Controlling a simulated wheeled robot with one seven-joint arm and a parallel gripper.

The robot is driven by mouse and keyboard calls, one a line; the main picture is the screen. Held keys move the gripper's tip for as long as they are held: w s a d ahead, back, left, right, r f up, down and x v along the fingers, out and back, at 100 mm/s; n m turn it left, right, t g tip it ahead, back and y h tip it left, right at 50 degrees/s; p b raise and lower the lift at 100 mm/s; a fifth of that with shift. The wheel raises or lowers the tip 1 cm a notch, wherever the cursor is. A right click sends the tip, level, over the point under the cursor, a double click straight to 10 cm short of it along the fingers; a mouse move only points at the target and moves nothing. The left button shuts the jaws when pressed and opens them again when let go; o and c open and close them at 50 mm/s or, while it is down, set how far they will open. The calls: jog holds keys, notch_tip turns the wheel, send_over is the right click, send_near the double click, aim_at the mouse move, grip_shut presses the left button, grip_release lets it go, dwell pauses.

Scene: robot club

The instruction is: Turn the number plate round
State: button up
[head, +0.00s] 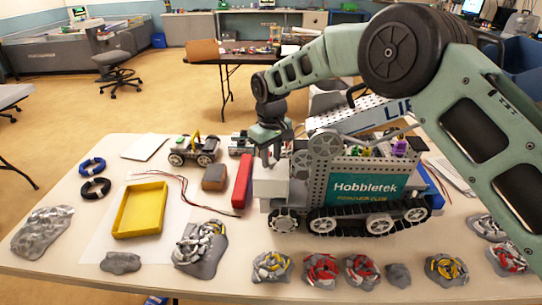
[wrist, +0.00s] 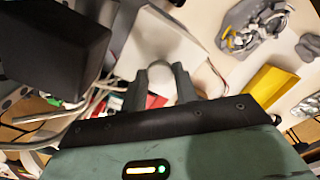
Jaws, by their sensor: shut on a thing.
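My gripper (head: 271,161) is at the left end of the tracked robot (head: 310,165), just above a white box-like piece (head: 271,186). In the wrist view my gripper (wrist: 160,86) is shut on a small pale rounded piece (wrist: 161,76), in front of a white flat surface (wrist: 158,42). I cannot tell whether this rounded piece is a knob of the white piece. No plate with a number is readable. The tracked robot's side bears a teal Hobbletek sign (head: 365,187). The white piece's far side is hidden.
A red bar (head: 242,181) and a brown block (head: 214,177) lie close left of my gripper. A yellow tray (head: 140,210) is further left. Several grey lumps with coloured parts (head: 272,266) line the front edge. A small wheeled robot (head: 194,150) stands behind.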

dwell(0.4)
jog(key=o, duration=1)
jog(key=shift+c, duration=0.2)
jog(key=shift+r, duration=0.1)
notch_tip(320, 180, up, 17)
jog(key=b, duration=0.2)
jog(key=shift+r, duration=0.15)
